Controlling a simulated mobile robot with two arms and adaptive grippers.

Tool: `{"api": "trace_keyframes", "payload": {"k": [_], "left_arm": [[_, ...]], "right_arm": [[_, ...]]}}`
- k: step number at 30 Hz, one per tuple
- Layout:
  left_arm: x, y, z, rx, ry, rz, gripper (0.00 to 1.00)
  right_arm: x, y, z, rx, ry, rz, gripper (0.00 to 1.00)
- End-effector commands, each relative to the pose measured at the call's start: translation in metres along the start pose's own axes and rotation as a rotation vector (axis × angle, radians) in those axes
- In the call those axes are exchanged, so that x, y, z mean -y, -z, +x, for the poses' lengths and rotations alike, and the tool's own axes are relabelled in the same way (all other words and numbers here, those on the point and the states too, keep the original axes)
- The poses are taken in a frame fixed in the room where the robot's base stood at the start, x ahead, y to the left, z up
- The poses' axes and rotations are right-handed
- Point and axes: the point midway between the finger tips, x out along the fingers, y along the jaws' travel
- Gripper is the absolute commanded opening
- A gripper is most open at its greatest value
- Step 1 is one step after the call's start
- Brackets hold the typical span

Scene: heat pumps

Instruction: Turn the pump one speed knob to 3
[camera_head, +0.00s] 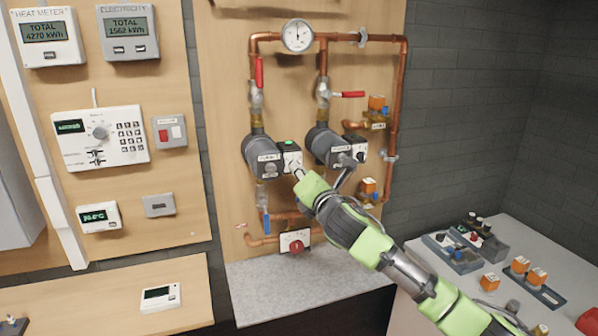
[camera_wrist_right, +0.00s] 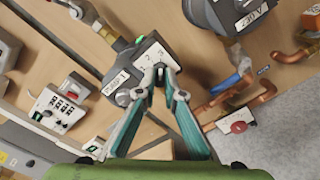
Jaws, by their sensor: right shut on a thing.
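Pump one (camera_head: 263,152) is the left of two dark grey pumps on the wooden wall panel. Its control box (camera_head: 291,157) has a white face and a lit green button on top. In the right wrist view, pump one's body carries a "PUMP 1" label (camera_wrist_right: 115,84). My right gripper (camera_head: 299,175) is at the front of this box. In the right wrist view its teal fingers (camera_wrist_right: 160,72) come together at the white dial face, shut on the speed knob. The fingertips mostly hide the knob, so its setting cannot be read. My left gripper is in neither view.
Pump two (camera_head: 325,147) sits close on the right, with my right arm passing just below it. Copper pipes, red-handled valves (camera_head: 348,94) and a lower red knob (camera_head: 296,246) surround the pumps. A grey table (camera_head: 529,256) with parts trays stands at right.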

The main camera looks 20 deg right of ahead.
Motion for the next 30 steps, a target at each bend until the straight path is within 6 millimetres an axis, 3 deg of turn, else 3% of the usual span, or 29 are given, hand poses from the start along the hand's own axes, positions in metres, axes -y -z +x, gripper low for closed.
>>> {"api": "trace_keyframes", "payload": {"k": [9, 10, 12, 23, 30], "left_arm": [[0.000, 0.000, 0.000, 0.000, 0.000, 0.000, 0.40], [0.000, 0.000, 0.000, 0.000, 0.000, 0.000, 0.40], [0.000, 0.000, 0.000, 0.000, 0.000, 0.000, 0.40], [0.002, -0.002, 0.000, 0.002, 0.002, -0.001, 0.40], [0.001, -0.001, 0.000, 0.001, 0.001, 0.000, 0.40]], "right_arm": [[-0.001, -0.001, 0.000, 0.001, -0.001, 0.006, 0.00], [-0.001, -0.001, 0.000, 0.001, -0.001, 0.006, 0.14], [-0.001, -0.001, 0.000, 0.001, -0.001, 0.006, 0.26], [0.000, 0.000, -0.002, 0.000, 0.000, 0.003, 0.26], [0.000, 0.001, -0.030, -0.001, -0.002, 0.001, 0.26]]}}
